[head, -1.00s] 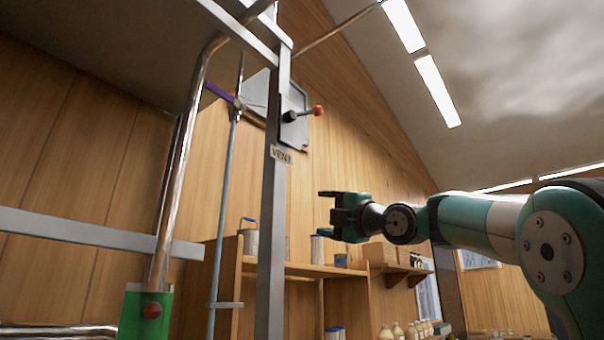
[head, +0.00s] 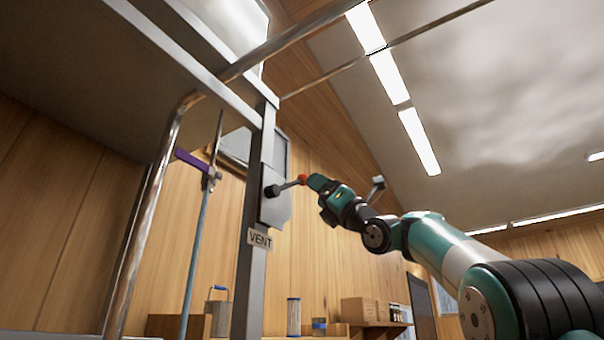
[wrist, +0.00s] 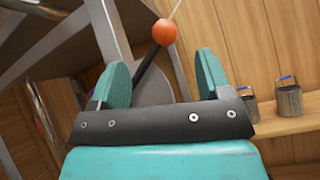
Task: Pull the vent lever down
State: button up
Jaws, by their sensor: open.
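The vent lever (head: 289,185) is a grey rod with a red-orange ball knob (head: 303,179), set on a dark pivot on a grey plate (head: 275,207) on the post. It points right and slightly up in the head view. A "VENT" label (head: 260,239) sits below it. My gripper (head: 318,190) is right at the knob in the head view. In the wrist view my gripper (wrist: 155,75) is open, its two teal fingers spread apart. The knob (wrist: 164,31) shows beyond and between the fingertips there, with the dark rod running down-left from it. I cannot tell whether anything touches.
The metal post (head: 252,275) stands left of my arm. A low shelf holds a can (head: 217,308) and boxes (head: 359,310). The room to the right looks open.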

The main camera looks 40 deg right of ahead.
aim_at(302, 179)
jog(key=p+x, duration=0.4)
jog(key=x, duration=0.2)
jog(key=shift+s+r, duration=0.1)
jog(key=shift+r, duration=0.05)
jog(key=shift+p+x, duration=0.75)
jog(key=shift+p, duration=0.15)
jog(key=shift+c, duration=0.2)
